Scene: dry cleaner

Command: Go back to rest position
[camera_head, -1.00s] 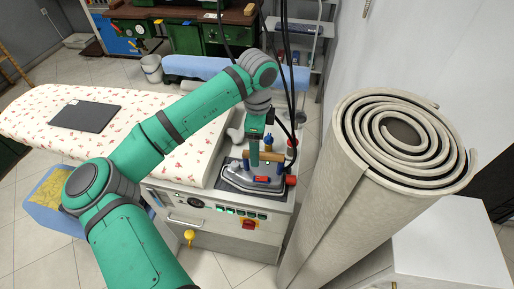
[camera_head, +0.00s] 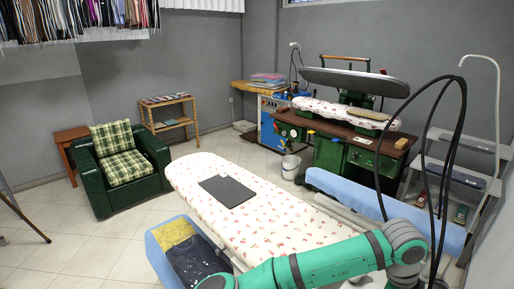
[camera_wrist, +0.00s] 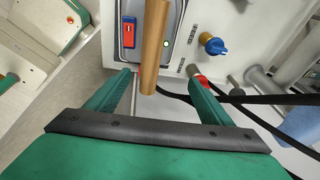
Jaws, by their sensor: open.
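In the wrist view, my gripper (camera_wrist: 160,77) is open, with its two green fingers spread wide. The wooden handle (camera_wrist: 155,42) of the iron shows just beyond and between the fingertips, and neither finger touches it. In the head view, my green arm (camera_head: 335,262) crosses the bottom right; my gripper and the iron are out of that frame.
The flowered ironing board (camera_head: 270,215) bears a dark flat pad (camera_head: 228,190). Black cables (camera_head: 455,150) hang close to my arm. A blue knob (camera_wrist: 213,45) sits beside the iron.

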